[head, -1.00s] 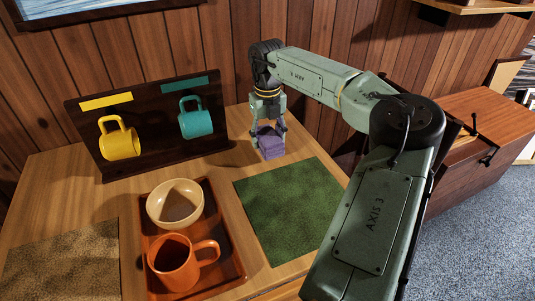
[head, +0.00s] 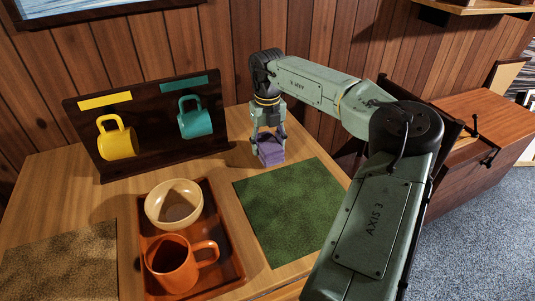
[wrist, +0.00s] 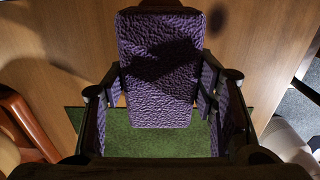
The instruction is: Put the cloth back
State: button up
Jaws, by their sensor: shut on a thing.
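The purple folded cloth (head: 271,155) is at the back of the table, behind the green mat. My gripper (head: 269,140) comes down over it from above. In the wrist view the cloth (wrist: 160,65) lies between the two fingers (wrist: 165,100), and purple also shows along the inner sides of both fingers. The gripper is shut on the cloth. I cannot tell whether the cloth's underside touches the table.
The green mat (head: 290,210) lies bare in front. A red-brown tray (head: 228,262) holds a cream bowl (head: 174,204) and an orange mug (head: 175,264). A dark rack (head: 150,132) carries a yellow mug (head: 117,140) and a teal mug (head: 195,120). A brown mat (head: 65,265) is front left.

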jog(key=shift+f, duration=0.15)
jog(key=o, duration=1.2)
jog(key=shift+o, duration=0.7)
jog(key=shift+o, duration=1)
notch_tip(320, 180, up, 12)
